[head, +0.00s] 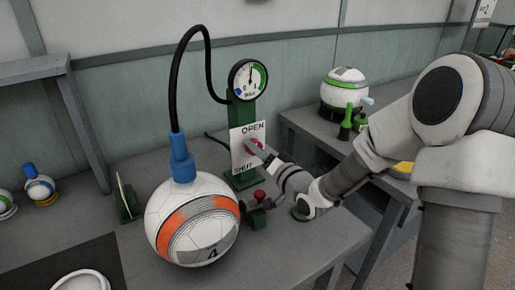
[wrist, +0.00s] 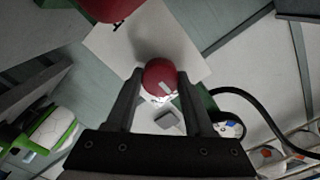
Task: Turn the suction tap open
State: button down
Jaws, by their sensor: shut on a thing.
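A white panel (head: 238,134) on a green stand reads OPEN at its top and SHUT at its bottom. The red suction tap (head: 257,144) is at the panel's middle right, partly hidden by my gripper (head: 262,158). In the wrist view, a round red tap knob (wrist: 160,76) sits between the two fingertips of my gripper (wrist: 158,85), which is shut on it. The white panel (wrist: 188,50) lies behind the knob. The tap's exact angle is hard to tell.
A gauge (head: 248,79) tops the stand. A black hose (head: 207,60) runs to the blue fitting (head: 182,160) on a white and orange ball (head: 195,218). A small red-knobbed valve (head: 259,196) stands close below my gripper. Another ball (head: 344,92) sits on the right table.

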dwell(0.3)
jog(key=shift+c, duration=1.4)
grip_release()
jog(key=shift+s, duration=0.1)
